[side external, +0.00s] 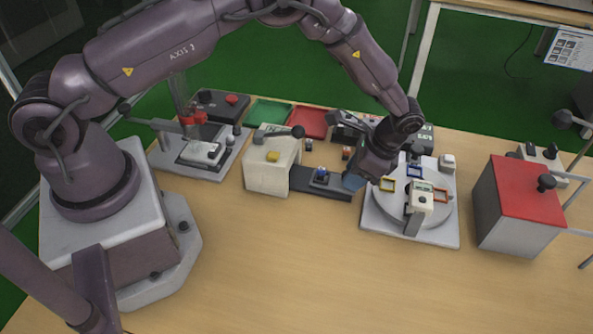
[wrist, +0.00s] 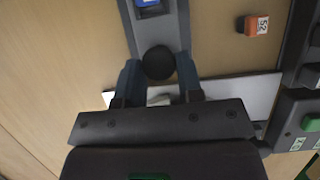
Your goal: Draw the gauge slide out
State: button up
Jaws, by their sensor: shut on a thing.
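The gauge slide (side external: 300,184) is a dark flat bar reaching right from a cream box (side external: 265,175) with a yellow button and a black lever on top. A small blue-topped part (side external: 321,175) sits on the slide; its blue top also shows at the upper edge of the wrist view (wrist: 147,3). My gripper (side external: 353,182) is at the slide's right end. In the wrist view its two blue fingers are shut on a round black knob (wrist: 159,62) at the slide's end. In the side view the fingers and wrist hide the knob.
A round turntable on a pale square base (side external: 375,222) stands close to the right of my gripper. Beyond it is a red-topped grey box (side external: 518,205). An orange block (wrist: 257,25) lies beside the slide. The front of the table is clear.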

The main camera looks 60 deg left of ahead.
aim_at(345, 173)
jog(key=shift+w+d, duration=0.1)
jog(key=shift+w, duration=0.05)
jog(key=o, duration=0.5)
jog(key=shift+r, duration=2.5)
jog(key=shift+s+f+n, duration=0.25)
jog(key=shift+s, duration=0.2)
jog(key=shift+s+f+n, duration=0.25)
jog(key=shift+s, duration=0.2)
jog(key=shift+s+r+n, duration=0.3)
jog(key=shift+s+r, duration=0.3)
jog(key=s+a+r+n+t+h, duration=0.1)
jog(key=s+a+r+n+t, duration=0.1)
jog(key=s+r, duration=0.5)
jog(key=s+a+r+n+t+h, duration=0.1)
jog(key=s+a+r+n+t, duration=0.2)
jog(key=s+r, duration=0.4)
jog(key=s+a+r+n+t+h, duration=0.1)
jog(key=s+a+r+n+t, duration=0.1)
jog(key=s+r, duration=0.5)
jog(key=shift+a+r+t, duration=0.1)
jog(key=shift+r+t, duration=0.35)
jog(key=shift+r, duration=1.1)
jog(key=shift+a+r+t, duration=0.1)
jog(key=shift+r+t, duration=0.35)
jog(key=shift+r, duration=1.05)
